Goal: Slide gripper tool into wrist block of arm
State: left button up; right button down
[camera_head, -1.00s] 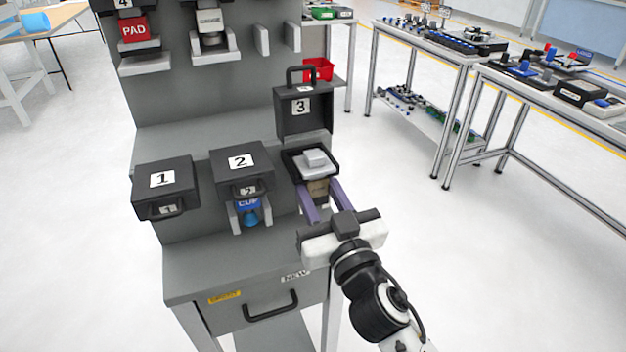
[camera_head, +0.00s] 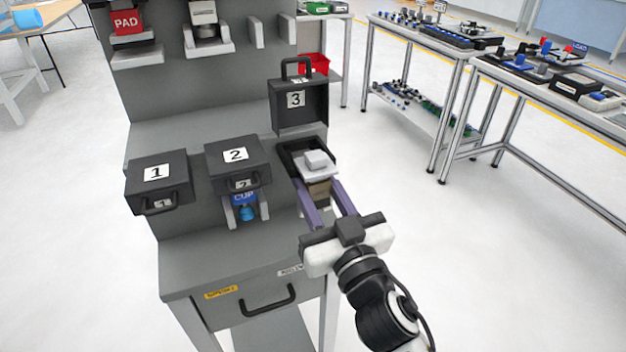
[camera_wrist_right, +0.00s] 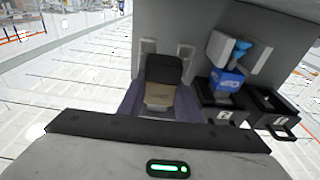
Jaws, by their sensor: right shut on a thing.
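My right gripper (camera_head: 330,200) is shut on a tool with a tan block (camera_head: 319,190) and a light grey plate and knob on top (camera_head: 317,161). Its purple fingers stand on both sides of the tan block. The tool is at the front of the open box 3 (camera_head: 284,160), partly over its opening; whether they touch is unclear. In the right wrist view, the tan block (camera_wrist_right: 159,96) with a dark part behind it sits between the fingers. My left gripper is not in view. I cannot make out an arm wrist block.
The lid (camera_head: 298,104) of box 3 stands upright behind it. Closed boxes 1 (camera_head: 148,196) and 2 (camera_head: 228,150) are to the left. A blue CUP tool (camera_head: 245,200) hangs below box 2. A PAD tool (camera_head: 126,22) is above.

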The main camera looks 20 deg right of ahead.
jog(key=shift+s+r, duration=0.1)
jog(key=shift+s, duration=0.2)
jog(key=shift+s+b, duration=0.4)
jog(key=shift+s, duration=1.05)
jog(key=p, duration=0.3)
send_near(320, 191)
jog(key=s+r, duration=0.3)
jog(key=s, duration=0.3)
jog(key=shift+w+r, duration=0.2)
